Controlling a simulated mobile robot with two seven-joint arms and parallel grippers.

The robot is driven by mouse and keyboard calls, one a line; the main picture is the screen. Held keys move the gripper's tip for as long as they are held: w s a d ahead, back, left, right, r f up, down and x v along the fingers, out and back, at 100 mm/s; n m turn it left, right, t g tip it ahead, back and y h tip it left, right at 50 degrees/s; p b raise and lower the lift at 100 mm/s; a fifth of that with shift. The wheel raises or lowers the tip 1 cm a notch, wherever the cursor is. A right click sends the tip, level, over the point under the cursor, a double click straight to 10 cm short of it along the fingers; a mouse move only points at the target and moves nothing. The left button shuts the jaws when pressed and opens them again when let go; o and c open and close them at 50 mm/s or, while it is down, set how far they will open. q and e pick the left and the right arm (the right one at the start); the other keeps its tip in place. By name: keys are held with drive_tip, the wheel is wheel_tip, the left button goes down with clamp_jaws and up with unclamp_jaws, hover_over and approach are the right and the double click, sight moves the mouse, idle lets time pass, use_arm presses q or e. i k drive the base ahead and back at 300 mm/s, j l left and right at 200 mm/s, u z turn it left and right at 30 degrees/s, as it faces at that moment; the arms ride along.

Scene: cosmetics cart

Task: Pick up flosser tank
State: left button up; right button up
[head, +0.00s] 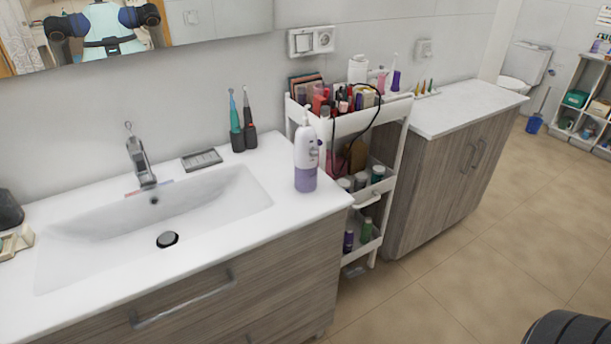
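I cannot single out a flosser tank for sure. A dark, rounded container (8,210), cut off by the left edge on the white sink counter, may be it. Beside it lies a small cream-coloured piece (16,243), also partly out of frame. Neither of my grippers shows directly in the head view.
The counter has a basin (85,235), tap (141,160), soap dish (202,160), two electric toothbrushes (242,120) and a white-purple pump bottle (306,160). A full white cart (348,124) stands between this vanity and another cabinet (450,105). Tiled floor (480,260) is open at right.

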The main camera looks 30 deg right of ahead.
sight(306, 181)
drive_tip(key=i+l, duration=0.1)
drive_tip(key=l, duration=0.3)
drive_tip(key=i+l, duration=0.1)
drive_tip(key=l, duration=0.3)
drive_tip(key=i+l, duration=0.1)
drive_tip(key=l, duration=0.35)
drive_tip(key=i+l, duration=0.1)
drive_tip(key=l, duration=0.3)
drive_tip(key=i+l, duration=0.1)
drive_tip(key=l, duration=0.3)
